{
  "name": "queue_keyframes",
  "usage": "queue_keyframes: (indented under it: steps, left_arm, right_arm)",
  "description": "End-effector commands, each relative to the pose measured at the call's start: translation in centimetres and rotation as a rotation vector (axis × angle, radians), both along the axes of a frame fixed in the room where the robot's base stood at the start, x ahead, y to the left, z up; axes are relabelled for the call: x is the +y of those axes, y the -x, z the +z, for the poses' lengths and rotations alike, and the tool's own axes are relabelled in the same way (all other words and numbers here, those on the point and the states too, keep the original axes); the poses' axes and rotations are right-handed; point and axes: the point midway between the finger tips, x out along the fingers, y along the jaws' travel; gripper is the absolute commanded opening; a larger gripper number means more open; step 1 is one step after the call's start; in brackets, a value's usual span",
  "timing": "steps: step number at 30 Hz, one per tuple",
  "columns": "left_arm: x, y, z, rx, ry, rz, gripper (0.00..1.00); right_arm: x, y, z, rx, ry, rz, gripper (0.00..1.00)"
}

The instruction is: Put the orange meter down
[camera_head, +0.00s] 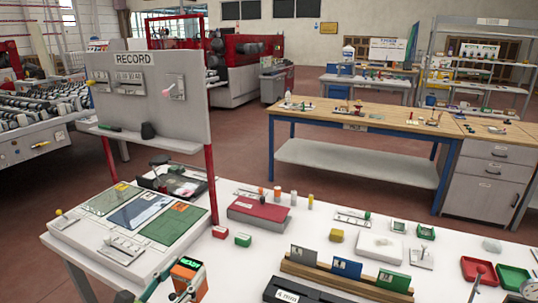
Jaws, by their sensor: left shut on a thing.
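The orange meter (184,273) shows at the bottom left of centre, with an orange body and a lit green display on its top end. My left gripper (178,287) is shut on it, at the front of the white table (255,258). The lower part of the meter and much of the gripper are hidden or cut off by the bottom edge. I cannot tell whether the meter touches the table.
A wooden holder with cards (345,280) stands right. White tabletop is bare between these.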

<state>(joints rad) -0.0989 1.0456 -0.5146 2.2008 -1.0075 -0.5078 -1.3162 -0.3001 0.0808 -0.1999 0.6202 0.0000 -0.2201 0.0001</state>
Motion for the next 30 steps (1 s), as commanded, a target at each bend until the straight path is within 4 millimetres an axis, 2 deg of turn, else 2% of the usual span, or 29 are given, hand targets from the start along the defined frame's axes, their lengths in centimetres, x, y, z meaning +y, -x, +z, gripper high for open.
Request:
queue_keyframes:
  steps: [3,7,12,15,21,30]
  left_arm:
    - [-2.3,3.3,-1.9,0.008,0.022,0.014,0.16]
    - [-4.0,7.2,-3.0,0.004,0.035,0.063,0.16]
    - [-4.4,11.5,-3.1,-0.001,0.031,0.165,0.16]
    - [-4.0,13.3,-2.9,-0.001,0.019,0.223,0.16]
    - [-3.3,15.2,-2.5,0.001,-0.001,0.294,0.16]
    - [-3.2,15.4,-2.3,-0.001,-0.008,0.302,0.16]
  right_arm:
    - [0.0,0.0,0.0,0.000,0.000,0.000,0.29]
    - [0.0,0.0,0.0,0.000,0.000,0.000,0.29]
    - [0.0,0.0,0.0,0.000,0.000,0.000,0.29]
    - [0.0,0.0,0.0,0.000,0.000,0.000,0.29]
    - [0.0,0.0,0.0,0.000,0.000,0.000,0.29]
    - [0.0,0.0,0.0,0.001,0.000,0.000,0.29]
